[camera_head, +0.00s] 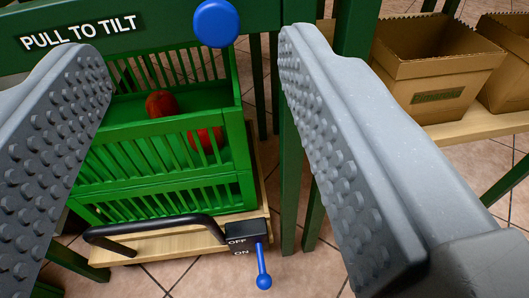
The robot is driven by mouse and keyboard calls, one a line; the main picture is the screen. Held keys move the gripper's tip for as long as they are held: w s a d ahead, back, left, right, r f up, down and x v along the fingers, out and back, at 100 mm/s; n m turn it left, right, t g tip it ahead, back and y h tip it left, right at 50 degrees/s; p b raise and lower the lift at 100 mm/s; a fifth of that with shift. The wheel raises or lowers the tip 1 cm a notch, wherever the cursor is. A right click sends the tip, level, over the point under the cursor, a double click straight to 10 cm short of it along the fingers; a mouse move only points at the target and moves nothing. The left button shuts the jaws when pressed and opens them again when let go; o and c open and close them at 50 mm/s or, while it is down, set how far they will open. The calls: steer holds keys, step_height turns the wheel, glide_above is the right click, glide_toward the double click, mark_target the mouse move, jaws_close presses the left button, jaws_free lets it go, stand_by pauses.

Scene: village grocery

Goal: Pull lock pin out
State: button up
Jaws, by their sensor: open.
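A round blue knob (216,23), which looks like the head of the lock pin, sits on the green frame beam (165,20) at the top of the view. Its shaft is hidden behind the head. A label "PULL TO TILT" (80,33) is on the beam to its left. My gripper (183,52) is open and empty, with one grey studded finger at each side. The knob appears between the fingertips, nearer the right one. Neither finger visibly touches it, and the depth gap is hard to judge.
Below the beam, a green slatted crate (165,180) holds red round items (162,104). A black handle bar (160,222) and an OFF/ON box (247,238) with a blue lever (263,268) are in front. Cardboard boxes (437,60) stand on a wooden shelf (475,125) at right.

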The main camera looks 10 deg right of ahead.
mark_target(217, 25)
step_height(217, 25, down, 3)
steer(key=s, duration=0.2)
steer(key=shift+n, duration=0.3)
steer(key=w+b, duration=0.1)
steer(key=w, duration=0.8)
steer(key=w+b, duration=0.1)
steer(key=w, duration=0.3)
steer(key=shift+w+d+f+b, duration=0.1)
steer(key=shift+w+d+b, duration=0.05)
steer(key=shift+d+b, duration=0.25)
steer(key=shift+c, duration=0.3)
jaws_close()
